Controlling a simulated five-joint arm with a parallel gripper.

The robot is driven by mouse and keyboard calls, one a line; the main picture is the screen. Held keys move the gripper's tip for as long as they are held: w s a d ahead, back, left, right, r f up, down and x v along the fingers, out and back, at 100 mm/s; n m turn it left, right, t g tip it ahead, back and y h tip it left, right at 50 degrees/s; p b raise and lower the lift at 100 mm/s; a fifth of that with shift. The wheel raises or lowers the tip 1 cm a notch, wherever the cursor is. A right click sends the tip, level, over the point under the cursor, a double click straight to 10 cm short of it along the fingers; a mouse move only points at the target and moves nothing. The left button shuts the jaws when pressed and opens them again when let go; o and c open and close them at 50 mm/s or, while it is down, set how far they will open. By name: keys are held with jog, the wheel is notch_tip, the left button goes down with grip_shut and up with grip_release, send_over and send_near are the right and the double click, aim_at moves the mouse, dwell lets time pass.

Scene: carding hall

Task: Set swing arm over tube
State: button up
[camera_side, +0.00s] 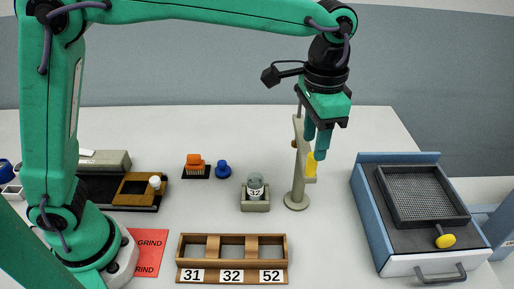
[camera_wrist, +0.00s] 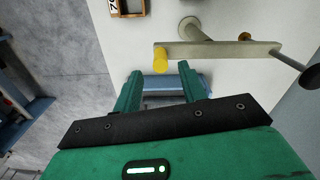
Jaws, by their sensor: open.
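The swing arm (camera_side: 299,140) is a beige bar on a grey post with a round base (camera_side: 296,201). Its yellow end knob (camera_side: 311,166) points away from the tube. The tube (camera_side: 255,185), a clear vial labelled 32, stands upright in a small grey holder left of the post. My gripper (camera_side: 316,148) points down, open, with its fingers close to the yellow knob. In the wrist view, the bar (camera_wrist: 220,49) crosses ahead of my open fingers (camera_wrist: 160,76). The knob (camera_wrist: 160,61) shows at the gap between the fingertips; contact cannot be told.
A wooden rack (camera_side: 231,277) labelled 31, 32, 52 lies in front. A blue tray (camera_side: 366,210) with a mesh screen (camera_side: 425,195) stands right. A red GRIND card (camera_side: 150,250) lies left.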

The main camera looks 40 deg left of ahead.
aim_at(312, 155)
jog(key=shift+f, duration=2.8)
grip_shut()
